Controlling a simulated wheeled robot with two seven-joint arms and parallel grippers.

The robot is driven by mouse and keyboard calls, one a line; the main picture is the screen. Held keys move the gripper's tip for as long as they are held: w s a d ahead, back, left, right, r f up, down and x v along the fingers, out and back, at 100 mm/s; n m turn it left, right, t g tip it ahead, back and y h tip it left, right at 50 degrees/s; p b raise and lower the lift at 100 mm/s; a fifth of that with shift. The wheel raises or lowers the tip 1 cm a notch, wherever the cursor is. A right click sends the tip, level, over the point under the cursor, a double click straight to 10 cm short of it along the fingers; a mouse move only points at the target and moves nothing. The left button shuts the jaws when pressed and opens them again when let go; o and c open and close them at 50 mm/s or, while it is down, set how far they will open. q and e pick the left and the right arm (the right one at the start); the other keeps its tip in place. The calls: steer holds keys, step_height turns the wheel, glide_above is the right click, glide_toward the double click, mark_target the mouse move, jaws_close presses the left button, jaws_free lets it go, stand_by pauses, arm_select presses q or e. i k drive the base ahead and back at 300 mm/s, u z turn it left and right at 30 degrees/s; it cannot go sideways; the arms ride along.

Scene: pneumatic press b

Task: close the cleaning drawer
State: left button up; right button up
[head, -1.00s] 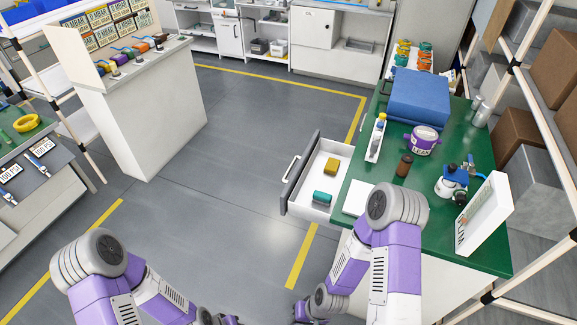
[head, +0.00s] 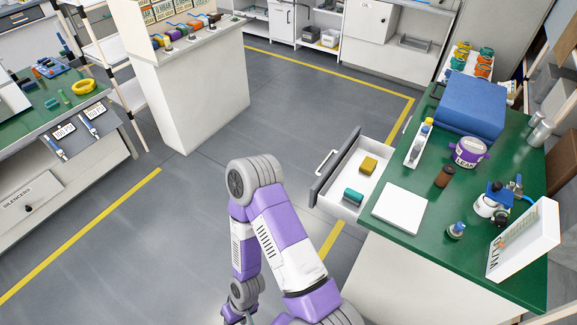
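The cleaning drawer (head: 337,167) stands open in the head view, pulled out to the left from under the green-topped bench. Its front is dark grey with a pale bar handle (head: 326,162); its inside is white. A yellow block (head: 368,165) and a teal roll-shaped item (head: 353,195) lie in it. My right arm rises in the lower middle, its elbow left of the drawer front and its wrist low at the bottom edge, apart from the drawer. Neither gripper's fingers can be seen; my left arm is out of view.
The green bench top (head: 410,235) holds a white board (head: 400,208), a brown bottle (head: 444,176), a purple-banded tub (head: 470,152) and a blue case (head: 470,104). A white cabinet (head: 190,95) stands back left. Grey floor (head: 290,135) left of the drawer is clear.

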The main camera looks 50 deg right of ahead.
mark_target(343, 172)
steer(key=u, duration=0.1)
steer(key=i, duration=1.6)
steer(key=z, duration=3.45)
steer(key=k, duration=0.5)
steer(key=u, duration=0.85)
steer(key=i, duration=0.7)
steer(key=z, duration=1.9)
